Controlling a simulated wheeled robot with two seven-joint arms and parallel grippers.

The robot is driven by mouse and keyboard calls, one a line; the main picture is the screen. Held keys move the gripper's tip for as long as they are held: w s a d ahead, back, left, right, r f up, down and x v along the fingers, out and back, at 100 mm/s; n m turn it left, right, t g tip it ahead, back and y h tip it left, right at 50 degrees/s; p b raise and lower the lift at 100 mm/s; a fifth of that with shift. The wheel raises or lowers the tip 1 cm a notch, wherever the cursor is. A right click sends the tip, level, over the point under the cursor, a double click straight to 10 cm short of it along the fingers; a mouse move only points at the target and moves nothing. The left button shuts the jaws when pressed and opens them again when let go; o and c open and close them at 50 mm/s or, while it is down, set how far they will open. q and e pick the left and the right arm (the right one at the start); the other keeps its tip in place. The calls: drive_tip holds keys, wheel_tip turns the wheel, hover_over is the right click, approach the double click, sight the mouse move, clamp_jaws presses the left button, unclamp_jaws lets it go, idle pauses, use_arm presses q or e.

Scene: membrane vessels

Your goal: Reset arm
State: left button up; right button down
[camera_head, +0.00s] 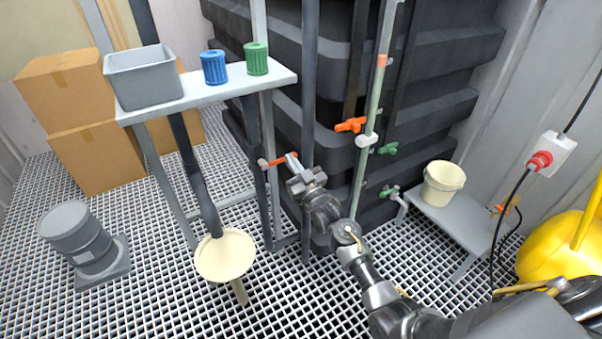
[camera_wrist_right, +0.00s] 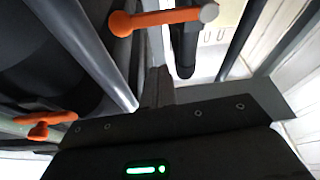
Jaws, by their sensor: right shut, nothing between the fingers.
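My right arm reaches up from the lower right in the head view. Its gripper (camera_head: 293,163) is beside a dark post, close to an orange valve handle (camera_head: 280,158). In the right wrist view the dark fingers (camera_wrist_right: 158,88) are together with nothing between them. The orange handle (camera_wrist_right: 165,19) lies across the top of that view, past the fingertips and apart from them in the picture. Whether any part of the gripper touches the post cannot be told. My left gripper is not in view.
A shelf (camera_head: 225,87) holds a grey bin (camera_head: 145,80), a blue cup (camera_head: 214,68) and a green cup (camera_head: 256,60). Black tanks (camera_head: 430,90) and a pipe (camera_head: 371,120) with an orange valve (camera_head: 351,125) stand behind the arm. A cream bucket (camera_head: 442,184) stands at right.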

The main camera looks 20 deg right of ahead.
drive_tip(key=shift+v, duration=2.7)
